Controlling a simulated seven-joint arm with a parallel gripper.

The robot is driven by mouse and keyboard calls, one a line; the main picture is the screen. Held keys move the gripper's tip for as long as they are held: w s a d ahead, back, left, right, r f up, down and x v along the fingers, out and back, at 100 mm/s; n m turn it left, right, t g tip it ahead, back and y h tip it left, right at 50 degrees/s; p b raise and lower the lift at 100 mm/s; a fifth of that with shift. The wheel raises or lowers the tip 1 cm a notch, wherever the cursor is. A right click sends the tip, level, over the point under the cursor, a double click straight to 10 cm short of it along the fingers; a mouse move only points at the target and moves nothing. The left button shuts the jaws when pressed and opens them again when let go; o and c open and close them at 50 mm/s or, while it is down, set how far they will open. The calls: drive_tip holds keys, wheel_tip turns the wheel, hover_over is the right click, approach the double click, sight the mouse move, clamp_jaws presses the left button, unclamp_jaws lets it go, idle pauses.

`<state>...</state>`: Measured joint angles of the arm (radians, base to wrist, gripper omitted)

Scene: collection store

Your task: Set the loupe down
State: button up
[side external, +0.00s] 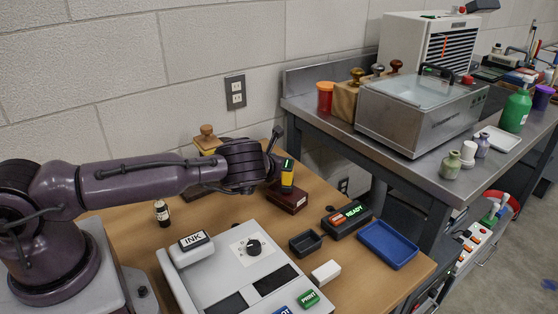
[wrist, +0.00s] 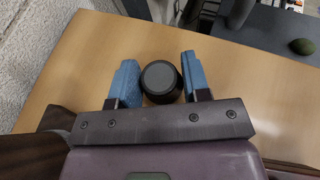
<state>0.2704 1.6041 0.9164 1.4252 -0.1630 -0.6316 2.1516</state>
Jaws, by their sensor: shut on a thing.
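In the wrist view a dark, round-topped cylinder, apparently the loupe (wrist: 160,80), sits between the two blue fingers of my gripper (wrist: 155,82). My gripper is shut on it. The wooden table (wrist: 80,60) shows behind the loupe; I cannot tell whether its lower end touches the table. In the side view my arm reaches over the back of the table (side external: 140,240), and I cannot make out the fingers or the loupe clearly.
A metal bench (side external: 430,165) rises at right.

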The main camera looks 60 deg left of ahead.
drive_tip(key=shift+f, duration=0.2)
drive_tip(key=o, duration=1)
drive_tip(key=shift+f, duration=0.1)
drive_tip(key=shift+s, duration=0.15)
